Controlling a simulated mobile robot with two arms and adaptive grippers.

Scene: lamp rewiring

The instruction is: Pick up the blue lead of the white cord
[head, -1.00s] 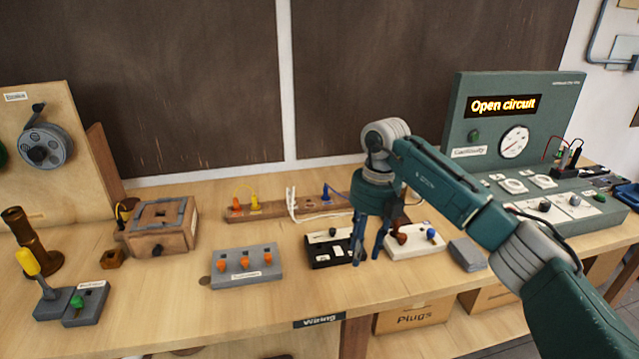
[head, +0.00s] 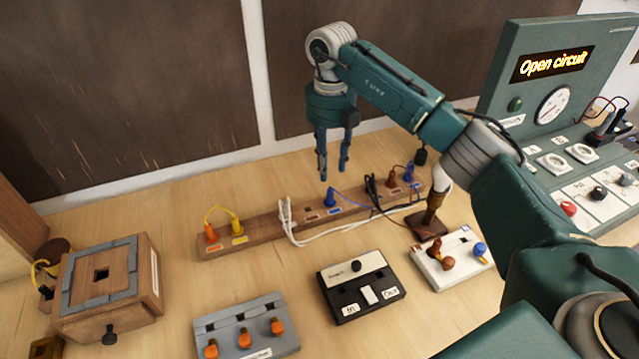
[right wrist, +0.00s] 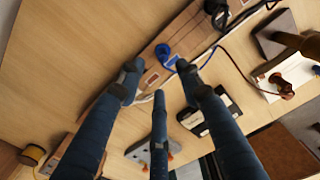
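A blue lead (head: 331,198) stands on the long wooden strip (head: 265,228), with a thin blue wire running right from it. It also shows in the right wrist view (right wrist: 163,52), just beyond the fingertips. The white cord (head: 345,226) lies along the strip; its left end stands up as white ends. Where the blue wire joins the cord is not clear. My right gripper (head: 333,172) points down above the blue lead, open and empty; its fingers are spread in the right wrist view (right wrist: 158,85). My left gripper is out of view.
Orange and yellow plugs (head: 222,227) sit at the strip's left; dark red and blue plugs (head: 400,176) at its right. A brown stand (head: 430,222) and black cord are nearby. In front are a grey block (head: 235,325), black switch box (head: 338,308) and white box (head: 435,275).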

